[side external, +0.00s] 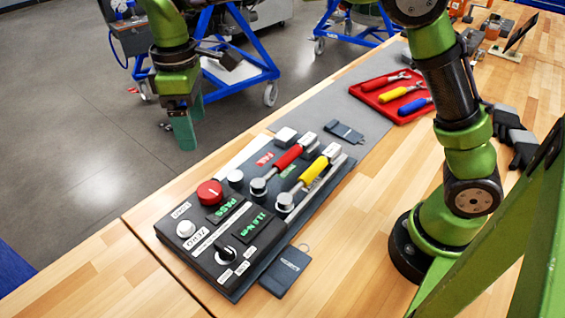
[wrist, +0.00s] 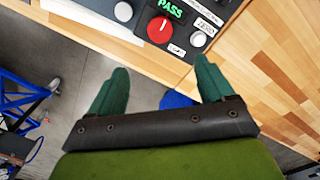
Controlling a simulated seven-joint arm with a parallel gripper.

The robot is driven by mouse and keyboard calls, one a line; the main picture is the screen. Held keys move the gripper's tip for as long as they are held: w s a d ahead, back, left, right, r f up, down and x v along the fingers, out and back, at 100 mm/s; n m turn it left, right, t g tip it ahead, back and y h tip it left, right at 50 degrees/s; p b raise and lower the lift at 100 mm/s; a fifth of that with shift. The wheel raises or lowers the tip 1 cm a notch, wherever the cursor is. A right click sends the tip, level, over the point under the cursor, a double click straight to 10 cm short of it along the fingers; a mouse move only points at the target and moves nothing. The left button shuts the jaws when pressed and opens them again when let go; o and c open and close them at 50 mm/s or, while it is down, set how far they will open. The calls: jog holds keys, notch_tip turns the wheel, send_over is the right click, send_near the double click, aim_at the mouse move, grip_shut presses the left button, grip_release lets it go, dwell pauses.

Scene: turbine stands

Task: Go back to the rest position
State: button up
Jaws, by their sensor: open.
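My gripper (side external: 185,135) hangs fingers-down at the table's far edge in the side view, to the left of and above the black test panel. In the wrist view my gripper (wrist: 162,78) shows two green fingers spread wide with nothing between them. The test panel (side external: 236,262) lies on the wooden table, with a red knob (side external: 210,192), a green "PASS" display and another green readout. A red-handled tool (side external: 288,157) and a yellow-handled tool (side external: 313,172) lie across its stands. The red knob (wrist: 161,30) also shows beyond my fingers in the wrist view.
A red tray (side external: 366,97) holds several coloured-handled tools at the back. A dark tag (side external: 286,272) lies in front of the panel and a dark card (side external: 344,132) behind it. Blue-framed carts (side external: 225,45) stand on the grey floor. The table's front left is clear.

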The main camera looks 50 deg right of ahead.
jog(key=shift+r, duration=0.1)
jog(key=s+d+r+m+t+y, duration=0.1)
jog(key=s+d+m+t+y, duration=0.1)
jog(key=s+d+m+t, duration=0.5)
jog(key=s+d+m, duration=0.5)
jog(key=s+d, duration=0.6)
jog(key=shift+s+r, duration=0.2)
jog(key=shift+s, duration=0.2)
